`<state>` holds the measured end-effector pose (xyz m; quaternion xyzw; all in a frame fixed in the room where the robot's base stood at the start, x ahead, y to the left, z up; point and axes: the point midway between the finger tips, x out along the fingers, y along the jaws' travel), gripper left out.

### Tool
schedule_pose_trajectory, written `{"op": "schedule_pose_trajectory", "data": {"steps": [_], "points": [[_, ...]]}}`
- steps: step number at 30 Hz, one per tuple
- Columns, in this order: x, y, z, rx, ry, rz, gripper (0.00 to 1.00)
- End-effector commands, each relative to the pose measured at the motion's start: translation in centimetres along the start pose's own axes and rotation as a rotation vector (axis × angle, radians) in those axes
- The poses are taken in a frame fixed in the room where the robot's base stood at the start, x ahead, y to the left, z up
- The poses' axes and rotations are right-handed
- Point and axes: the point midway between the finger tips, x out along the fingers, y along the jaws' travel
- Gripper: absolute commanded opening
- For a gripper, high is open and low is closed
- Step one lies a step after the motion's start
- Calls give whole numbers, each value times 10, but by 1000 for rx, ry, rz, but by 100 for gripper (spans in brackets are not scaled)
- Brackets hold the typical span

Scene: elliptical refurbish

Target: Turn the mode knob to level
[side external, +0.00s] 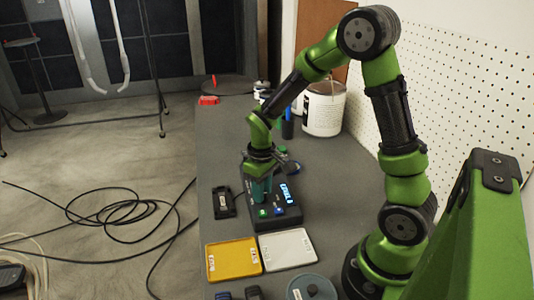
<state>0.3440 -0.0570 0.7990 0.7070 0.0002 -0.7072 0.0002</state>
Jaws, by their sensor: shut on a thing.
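A dark control box (273,216) stands on the grey bench, with a lit blue display (289,194) at its upper right; the text is too small to read surely. A green button (263,213) and a blue-white button (279,211) sit along its near part. My gripper (261,193) points down over the box's left upper part, left of the display, and is shut on the mode knob. The knob itself is hidden by the fingers, so its pointing direction cannot be seen.
A yellow tray (233,260) and a white tray (288,249) lie in front of the box. A small black case (223,202) lies to its left. A white paint can (323,108) stands behind, near the pegboard wall (465,100). A round grey lid (312,288) is at the front.

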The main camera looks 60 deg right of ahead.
Motion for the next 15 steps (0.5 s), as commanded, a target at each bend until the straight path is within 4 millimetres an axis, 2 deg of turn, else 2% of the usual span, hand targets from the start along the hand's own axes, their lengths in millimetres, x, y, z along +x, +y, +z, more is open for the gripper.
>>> {"op": "schedule_pose_trajectory", "data": {"steps": [10, 11, 15], "points": [[0, 0, -1, 0, 3, 1, 0], [0, 0, -1, 0, 3, 1, 32], [0, 0, -1, 0, 2, 1, 53]]}}
